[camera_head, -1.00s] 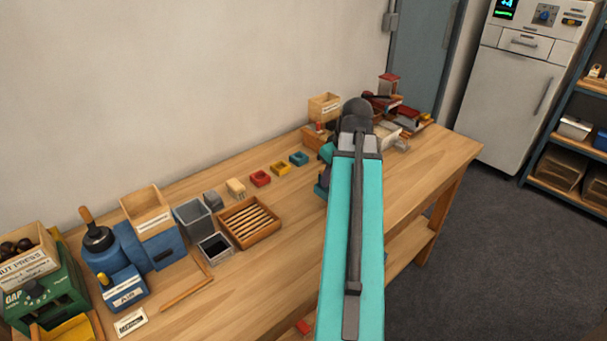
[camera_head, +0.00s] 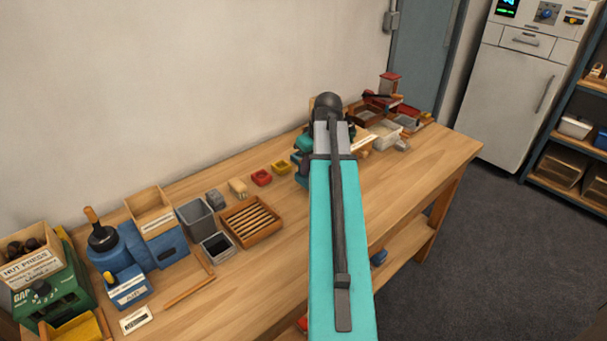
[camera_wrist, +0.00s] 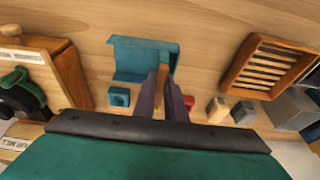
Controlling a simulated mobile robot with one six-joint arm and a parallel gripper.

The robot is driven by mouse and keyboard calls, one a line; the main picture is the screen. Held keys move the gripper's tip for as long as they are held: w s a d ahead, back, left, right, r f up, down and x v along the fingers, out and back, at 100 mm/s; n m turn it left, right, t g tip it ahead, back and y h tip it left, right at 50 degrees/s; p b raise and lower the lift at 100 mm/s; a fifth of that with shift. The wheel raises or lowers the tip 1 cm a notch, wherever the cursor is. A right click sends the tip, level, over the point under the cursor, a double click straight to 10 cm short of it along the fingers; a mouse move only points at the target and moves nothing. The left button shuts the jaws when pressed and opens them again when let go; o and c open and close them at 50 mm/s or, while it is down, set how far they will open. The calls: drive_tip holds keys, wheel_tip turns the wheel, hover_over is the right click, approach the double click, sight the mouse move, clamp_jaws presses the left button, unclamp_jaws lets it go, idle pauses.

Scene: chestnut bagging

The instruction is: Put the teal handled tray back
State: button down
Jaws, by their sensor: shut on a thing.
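I cannot tell whether the tray touches the bench. In the head view my arm hides most of the gripper and tray. A small teal dish (camera_wrist: 119,97) sits just nearer than the tray in the wrist view, and a red dish (camera_wrist: 188,101) is right of the fingers.
A slatted wooden rack (camera_head: 250,222), a yellow dish (camera_head: 281,167) and grey bins (camera_head: 195,217) stand left of my arm. Boxes and a pale tray (camera_head: 386,133) crowd the bench's far end. The bench (camera_head: 415,178) is bare right of my arm.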

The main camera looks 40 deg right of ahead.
drive_tip(key=shift+w, duration=0.6)
drive_tip(key=shift+f+p, duration=0.75)
drive_tip(key=shift+f, duration=1.1)
drive_tip(key=shift+f, duration=0.15)
drive_tip(key=c, duration=1.8)
unclamp_jaws()
drive_tip(key=shift+b+v, duration=0.95)
drive_tip(key=shift+v, duration=5.2)
